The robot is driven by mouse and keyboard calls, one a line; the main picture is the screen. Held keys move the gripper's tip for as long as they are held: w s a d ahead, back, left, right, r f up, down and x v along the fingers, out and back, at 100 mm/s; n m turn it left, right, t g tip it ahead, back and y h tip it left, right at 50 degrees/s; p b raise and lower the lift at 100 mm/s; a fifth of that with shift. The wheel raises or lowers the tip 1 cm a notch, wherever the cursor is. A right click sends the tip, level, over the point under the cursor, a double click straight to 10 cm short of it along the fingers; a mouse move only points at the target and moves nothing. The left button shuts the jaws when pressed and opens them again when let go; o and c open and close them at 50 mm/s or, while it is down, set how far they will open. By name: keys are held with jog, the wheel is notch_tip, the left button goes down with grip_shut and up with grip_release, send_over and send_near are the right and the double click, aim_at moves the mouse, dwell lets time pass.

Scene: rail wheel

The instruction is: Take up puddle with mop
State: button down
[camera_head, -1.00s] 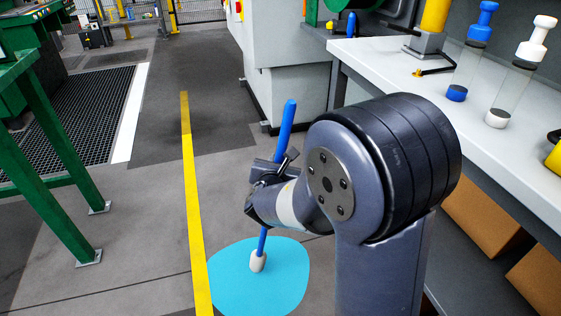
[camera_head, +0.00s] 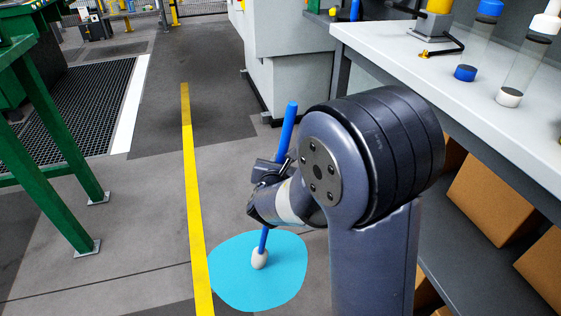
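The puddle (camera_head: 240,285) is a flat light-blue patch on the grey floor, just right of the yellow line. The mop (camera_head: 287,128) has a blue handle and a whitish rounded head (camera_head: 259,259). It stands slightly tilted, and its head shows over the puddle's upper middle; I cannot tell whether it touches the floor. My gripper (camera_head: 272,172) is at the middle of the mop handle, with the handle running through it. It appears closed around the handle. My arm hides part of the gripper and the floor to its right.
A grey workbench (camera_head: 440,100) with blue-capped and white-capped cylinders stands at the right, with cardboard boxes (camera_head: 500,200) on its lower shelf. A green steel frame (camera_head: 75,175) stands at the left. A yellow line (camera_head: 190,170) runs along the clear floor.

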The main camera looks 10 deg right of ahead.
jog(key=shift+f+b, duration=0.6)
jog(key=shift+b, duration=0.05)
jog(key=shift+d, duration=0.15)
dwell(1.2)
jog(key=shift+w+d+b, duration=0.2)
jog(key=shift+d+b, duration=0.45)
jog(key=shift+d, duration=0.2)
jog(key=shift+a, duration=0.1)
dwell(0.7)
jog(key=shift+s+a+p, duration=0.15)
jog(key=shift+a+p, duration=0.05)
jog(key=shift+a, duration=0.6)
jog(key=shift+s+a+p, duration=0.15)
jog(key=shift+a, duration=0.65)
jog(key=shift+s+a, duration=0.1)
jog(key=shift+a, duration=0.2)
jog(key=shift+f, duration=0.2)
jog(key=shift+d, duration=0.15)
